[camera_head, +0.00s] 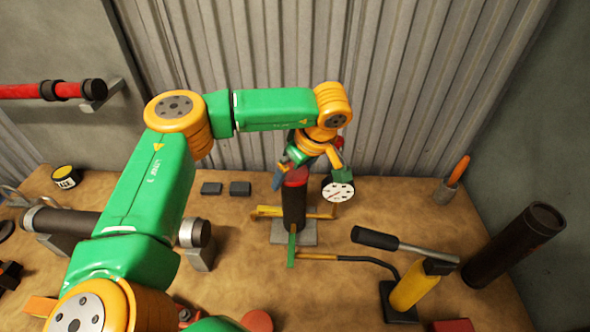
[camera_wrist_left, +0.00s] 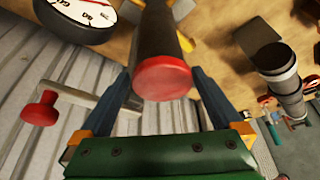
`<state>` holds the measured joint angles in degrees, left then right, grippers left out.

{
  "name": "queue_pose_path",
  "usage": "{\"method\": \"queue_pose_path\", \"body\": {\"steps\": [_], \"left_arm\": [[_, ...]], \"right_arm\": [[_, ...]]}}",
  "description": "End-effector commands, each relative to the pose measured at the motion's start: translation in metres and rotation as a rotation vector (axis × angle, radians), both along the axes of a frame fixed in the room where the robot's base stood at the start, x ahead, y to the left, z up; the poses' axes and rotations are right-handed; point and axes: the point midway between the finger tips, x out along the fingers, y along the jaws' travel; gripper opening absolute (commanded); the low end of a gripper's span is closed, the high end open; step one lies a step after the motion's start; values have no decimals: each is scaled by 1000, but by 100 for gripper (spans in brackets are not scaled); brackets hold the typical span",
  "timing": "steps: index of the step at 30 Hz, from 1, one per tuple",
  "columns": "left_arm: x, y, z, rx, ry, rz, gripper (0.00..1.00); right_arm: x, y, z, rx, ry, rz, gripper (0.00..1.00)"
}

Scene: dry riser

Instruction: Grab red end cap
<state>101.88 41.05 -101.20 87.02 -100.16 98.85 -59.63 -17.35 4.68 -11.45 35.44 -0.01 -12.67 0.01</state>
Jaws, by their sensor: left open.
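The red end cap (camera_head: 296,176) sits on the top of an upright dark pipe (camera_head: 294,207). In the left wrist view the round red face of the cap (camera_wrist_left: 162,78) points toward the camera. My left gripper (camera_head: 291,169) is at the pipe's top, its jaws open. In the left wrist view the two blue fingers of my left gripper (camera_wrist_left: 163,76) appear on either side of the cap, with gaps on both sides. I cannot tell whether the fingertips reach its depth. My arm partly hides the cap in the head view. My right gripper is not in view.
A round gauge (camera_head: 338,190) stands just right of the pipe, close to my gripper. A red knob (camera_wrist_left: 40,108) is on the left in the wrist view. A yellow pump with a black handle (camera_head: 412,286) and a dark tube (camera_head: 513,245) stand at right. A corrugated wall (camera_head: 400,90) rises behind.

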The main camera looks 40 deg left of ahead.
Motion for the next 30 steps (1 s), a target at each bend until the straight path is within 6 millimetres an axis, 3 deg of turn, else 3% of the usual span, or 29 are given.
{"method": "queue_pose_path", "body": {"steps": [2,3,12,22,26,30], "left_arm": [[0,0,0,0,-1,0,100],[0,0,0,0,-1,0,95],[0,0,0,0,-1,0,14],[1,-1,8,0,-4,2,13],[1,-1,31,-2,-7,1,13],[-19,-23,62,-1,-9,-6,13]], "right_arm": [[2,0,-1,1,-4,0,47],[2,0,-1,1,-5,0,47],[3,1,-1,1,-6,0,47],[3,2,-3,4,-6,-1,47],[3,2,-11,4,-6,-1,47],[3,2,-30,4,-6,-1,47]]}}
